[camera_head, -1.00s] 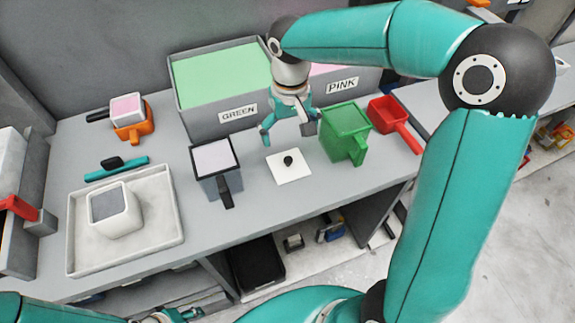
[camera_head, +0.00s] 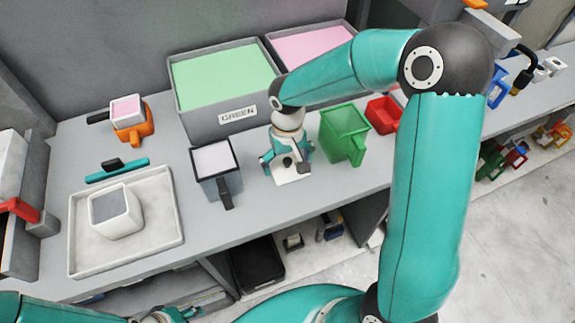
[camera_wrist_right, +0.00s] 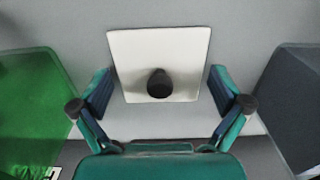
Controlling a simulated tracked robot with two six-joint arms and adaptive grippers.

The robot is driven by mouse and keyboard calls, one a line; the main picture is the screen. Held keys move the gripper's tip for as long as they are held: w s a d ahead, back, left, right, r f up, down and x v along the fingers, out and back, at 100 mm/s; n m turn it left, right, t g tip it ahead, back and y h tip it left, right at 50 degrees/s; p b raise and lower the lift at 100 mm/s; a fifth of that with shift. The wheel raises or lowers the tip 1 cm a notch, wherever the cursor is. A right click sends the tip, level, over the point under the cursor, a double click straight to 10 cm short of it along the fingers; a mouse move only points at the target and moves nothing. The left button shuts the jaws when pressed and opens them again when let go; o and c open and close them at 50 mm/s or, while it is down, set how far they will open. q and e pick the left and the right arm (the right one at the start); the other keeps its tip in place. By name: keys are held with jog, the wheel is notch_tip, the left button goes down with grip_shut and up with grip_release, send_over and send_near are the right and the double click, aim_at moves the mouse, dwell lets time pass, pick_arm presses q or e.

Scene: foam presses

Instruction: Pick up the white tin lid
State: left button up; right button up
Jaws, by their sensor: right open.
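The white tin lid (camera_head: 292,179) is a flat square plate lying on the grey bench. It has a black round knob, clear in the right wrist view (camera_wrist_right: 160,84). My right gripper (camera_head: 285,165) is open above the lid and partly hides it in the head view. In the wrist view its two fingers (camera_wrist_right: 160,92) stand on either side of the lid, with gaps between them and its edges. My left gripper (camera_head: 168,315) shows only in part at the bottom edge, and its jaws cannot be made out.
A dark-handled container (camera_head: 225,187) stands left of the lid. A green jug (camera_head: 345,137) stands to its right, with a red scoop (camera_head: 384,114) beyond. The GREEN bin (camera_head: 203,124) is behind. A white tray (camera_head: 172,222) lies left. The bench's front edge is near.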

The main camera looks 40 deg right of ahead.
jog(key=shift+s, duration=0.1)
jog(key=c, duration=1)
jog(key=shift+s+a, duration=0.1)
jog(key=shift+c, duration=0.5)
